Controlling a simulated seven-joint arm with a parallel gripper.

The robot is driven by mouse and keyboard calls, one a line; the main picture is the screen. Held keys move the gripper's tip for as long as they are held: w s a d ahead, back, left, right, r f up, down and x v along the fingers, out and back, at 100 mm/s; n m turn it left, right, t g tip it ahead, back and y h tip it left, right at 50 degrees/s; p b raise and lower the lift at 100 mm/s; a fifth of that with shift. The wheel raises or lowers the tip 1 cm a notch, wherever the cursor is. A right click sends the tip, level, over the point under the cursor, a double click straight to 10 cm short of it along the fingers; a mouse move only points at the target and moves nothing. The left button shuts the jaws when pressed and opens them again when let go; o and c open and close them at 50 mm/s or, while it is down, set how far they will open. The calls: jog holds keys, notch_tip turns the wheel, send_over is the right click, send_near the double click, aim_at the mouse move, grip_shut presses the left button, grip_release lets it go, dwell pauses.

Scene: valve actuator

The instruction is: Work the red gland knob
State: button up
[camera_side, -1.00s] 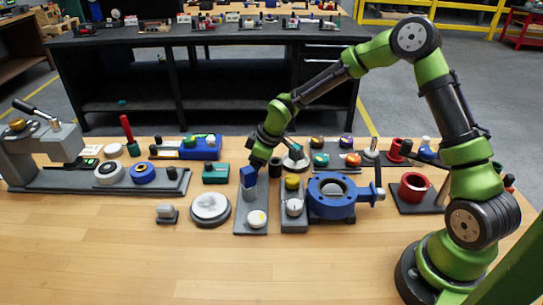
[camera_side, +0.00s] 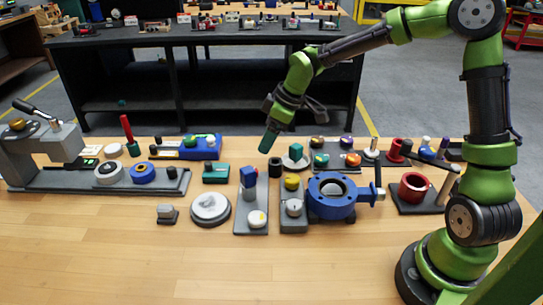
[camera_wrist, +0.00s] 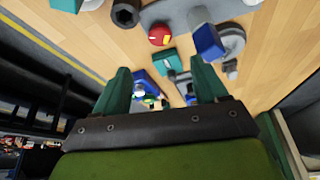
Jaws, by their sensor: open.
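A round red knob (camera_wrist: 160,35) with a small yellow mark shows near the top of the wrist view, ahead of and between my fingers. A blue block (camera_wrist: 208,42) stands beside it. My gripper (camera_side: 267,143) is raised above the back of the bench, behind the upright blue block (camera_side: 249,177). In the wrist view its two teal fingers (camera_wrist: 162,84) are apart with nothing held between them.
A blue flanged valve (camera_side: 333,195) with an upright lever stands right of centre. A red cup (camera_side: 413,187) is farther right. A round grey disc (camera_side: 210,208) and a long grey vise-like fixture (camera_side: 100,180) are on the left. The front of the wooden bench (camera_side: 200,265) is clear.

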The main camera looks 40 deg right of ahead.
jog(key=v, duration=0.5)
jog(key=w+a+f+m+g+h, duration=0.2)
jog(key=w+a+g, duration=0.1)
jog(key=w+a, duration=0.3)
jog(key=f, duration=0.4)
jog(key=d+f+m, duration=0.1)
jog(key=f, duration=0.4)
jog(key=d+f+m, duration=0.1)
jog(key=f, duration=0.4)
jog(key=shift+g, duration=0.3)
